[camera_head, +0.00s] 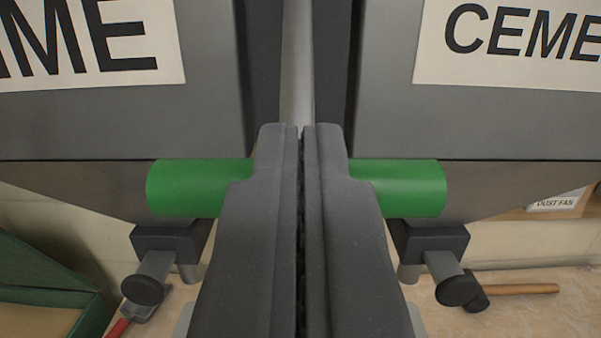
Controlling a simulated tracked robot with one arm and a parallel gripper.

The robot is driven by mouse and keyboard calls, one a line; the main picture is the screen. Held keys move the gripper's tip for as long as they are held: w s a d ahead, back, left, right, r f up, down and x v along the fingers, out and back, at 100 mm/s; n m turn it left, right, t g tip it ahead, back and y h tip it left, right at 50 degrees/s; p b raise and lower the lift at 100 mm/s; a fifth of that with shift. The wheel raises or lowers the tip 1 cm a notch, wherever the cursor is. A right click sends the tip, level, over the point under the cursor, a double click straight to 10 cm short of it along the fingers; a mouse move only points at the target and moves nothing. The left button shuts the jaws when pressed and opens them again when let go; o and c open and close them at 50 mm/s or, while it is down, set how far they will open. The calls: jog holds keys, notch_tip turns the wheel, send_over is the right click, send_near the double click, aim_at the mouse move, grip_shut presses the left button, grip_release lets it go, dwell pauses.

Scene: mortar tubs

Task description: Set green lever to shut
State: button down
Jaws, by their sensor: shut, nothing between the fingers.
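The green lever (193,188) shows as a thick horizontal green bar across the middle of the view. Its left and right ends stick out on both sides of my gripper. My gripper (301,130) is shut, with its two dark fingers side by side and nothing between them. The fingers stand in front of the middle of the green bar and hide it. Their tips reach above the bar in the picture. I cannot tell whether they touch it. What the lever is mounted on is hidden.
Two grey hoppers stand behind, the left with a label (90,40) ending in "ME", the right with a label (510,45) starting "CEME". Dark outlets (172,243) (430,243) with round knobs sit below. A hammer (515,289), a red-handled tool (118,327) and a green container (45,270) lie lower.

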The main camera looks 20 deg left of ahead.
jog(key=p+v, duration=0.3)
jog(key=v, duration=0.6)
jog(key=shift+s, duration=0.2)
dwell(0.7)
jog(key=w+d+r+m+g+h+p, duration=0.1)
jog(key=d+r+m+h+p, duration=0.15)
jog(key=d, duration=0.85)
jog(key=w+d+r+m+h+p, duration=0.15)
jog(key=d+r, duration=0.25)
jog(key=d, duration=0.7)
jog(key=s+d+f+g+h+p, duration=0.1)
jog(key=s+d+g+p, duration=0.1)
jog(key=d, duration=1.2)
jog(key=shift+s+f+n+g, duration=0.15)
jog(key=shift+s+n+g, duration=0.15)
jog(key=shift+n, duration=0.1)
